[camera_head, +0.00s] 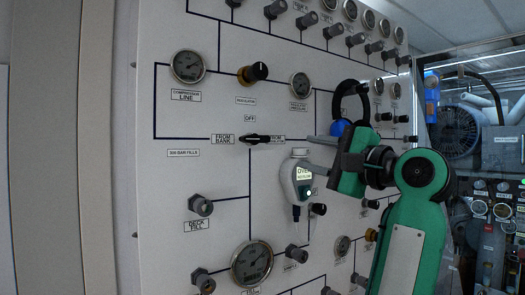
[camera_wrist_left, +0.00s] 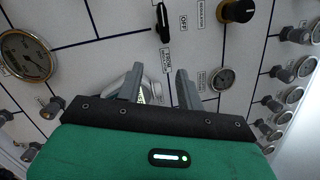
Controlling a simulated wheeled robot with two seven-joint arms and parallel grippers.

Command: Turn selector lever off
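The selector lever (camera_head: 259,139) is a small black handle on the white fill panel (camera_head: 170,235). It lies level, between a FROM BANK label on its left and another FROM label on its right, with OFF above it. In the left wrist view the lever (camera_wrist_left: 162,23) is beyond the fingertips, near the top edge. My left gripper (camera_head: 310,152) is to the right of the lever, apart from it, with its grey fingers pointing left. The left wrist view shows the gripper (camera_wrist_left: 160,75) with its fingers spread and the lever not between them. My right gripper is not in view.
A grey handheld meter (camera_head: 298,178) with a lit display hangs just below the left fingers. A black-and-brass regulator knob (camera_head: 254,73) is above the lever. Gauges (camera_head: 188,66) and several fittings stick out around it. The panel left of the lever is mostly flat.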

